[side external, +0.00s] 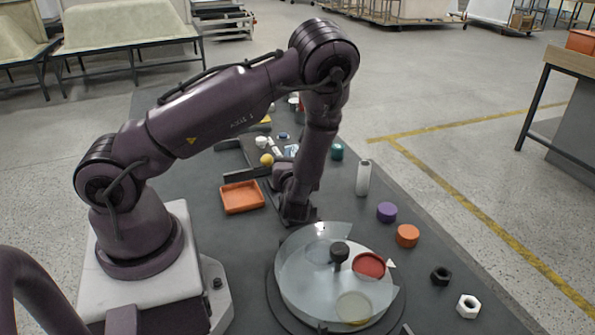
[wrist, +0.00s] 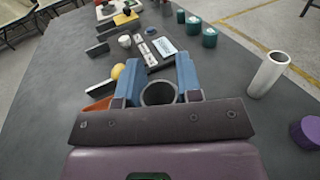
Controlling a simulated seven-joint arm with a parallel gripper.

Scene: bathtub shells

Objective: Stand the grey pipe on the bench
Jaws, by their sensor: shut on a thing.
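The grey pipe (wrist: 160,94) shows in the wrist view as a round, open end facing the camera, between the two blue fingers. My gripper (wrist: 158,72) is shut on it, one finger on each side. In the side view my gripper (side external: 297,211) is low over the dark bench (side external: 215,160), just behind the round turntable. The pipe cannot be made out there, and I cannot tell whether its lower end touches the bench.
The turntable (side external: 300,270) carries a black knob and a red dish (side external: 369,265). An orange tray (side external: 242,197) lies left of my gripper. A pale upright tube (side external: 363,178), a purple puck (side external: 387,212) and an orange puck (side external: 407,236) stand to the right. Small items crowd the far bench.

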